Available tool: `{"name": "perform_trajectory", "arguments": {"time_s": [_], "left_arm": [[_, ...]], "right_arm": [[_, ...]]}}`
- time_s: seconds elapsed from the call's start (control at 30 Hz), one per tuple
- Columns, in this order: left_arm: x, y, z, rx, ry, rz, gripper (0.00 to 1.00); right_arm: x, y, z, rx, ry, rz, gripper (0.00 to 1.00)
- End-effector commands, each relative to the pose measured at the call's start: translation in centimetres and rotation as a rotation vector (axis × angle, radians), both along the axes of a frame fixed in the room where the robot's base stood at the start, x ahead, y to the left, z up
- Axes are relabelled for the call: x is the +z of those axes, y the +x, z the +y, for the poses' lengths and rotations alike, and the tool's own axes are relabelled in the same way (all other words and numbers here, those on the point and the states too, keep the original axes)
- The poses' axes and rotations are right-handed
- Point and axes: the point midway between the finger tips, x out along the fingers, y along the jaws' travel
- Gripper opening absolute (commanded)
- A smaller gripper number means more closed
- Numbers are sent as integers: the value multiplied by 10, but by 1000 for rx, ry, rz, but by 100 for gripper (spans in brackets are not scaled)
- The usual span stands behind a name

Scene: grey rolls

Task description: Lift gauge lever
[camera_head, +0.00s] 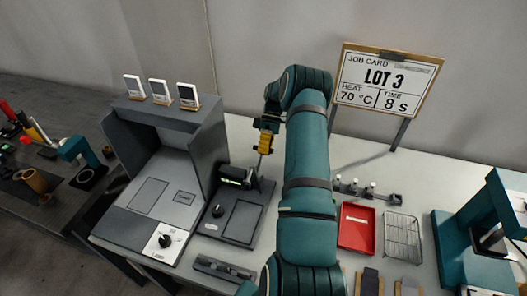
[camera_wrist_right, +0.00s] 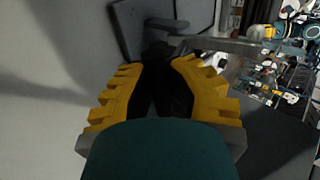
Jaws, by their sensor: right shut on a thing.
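The gauge (camera_head: 238,177) is a dark device with a small lit green display. It stands on a dark grey base plate (camera_head: 242,222) with a black knob, left of my right arm. My right gripper (camera_head: 262,147) has yellow fingers and is at the upper right of the gauge. It is shut on a thin lever (camera_head: 258,164) at the gauge's right side. In the right wrist view, the two ridged yellow fingers (camera_wrist_right: 165,85) close around a dark part, which is mostly hidden between them. My left gripper is not in view.
A grey hooded station (camera_head: 165,190) with three small white displays on top stands at the left. A job card board (camera_head: 385,80) reads LOT 3, 70 °C, 8 s. A red tray (camera_head: 357,226), wire rack (camera_head: 402,238) and teal machine (camera_head: 450,250) are at the right.

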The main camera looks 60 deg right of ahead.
Motion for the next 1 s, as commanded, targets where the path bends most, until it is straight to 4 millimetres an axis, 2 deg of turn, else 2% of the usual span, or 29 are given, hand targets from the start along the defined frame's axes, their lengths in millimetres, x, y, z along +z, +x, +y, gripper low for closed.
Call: {"name": "perform_trajectory", "arguments": {"time_s": [0.5,0.53,0.6,1.0], "left_arm": [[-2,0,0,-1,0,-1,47],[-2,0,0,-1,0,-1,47],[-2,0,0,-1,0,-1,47],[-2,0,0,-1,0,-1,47]], "right_arm": [[-2,0,-3,-3,-8,-1,0],[-2,0,-3,-3,-8,-1,27],[-2,0,-3,-2,-7,0,48],[2,1,-6,-2,-4,1,48]]}}
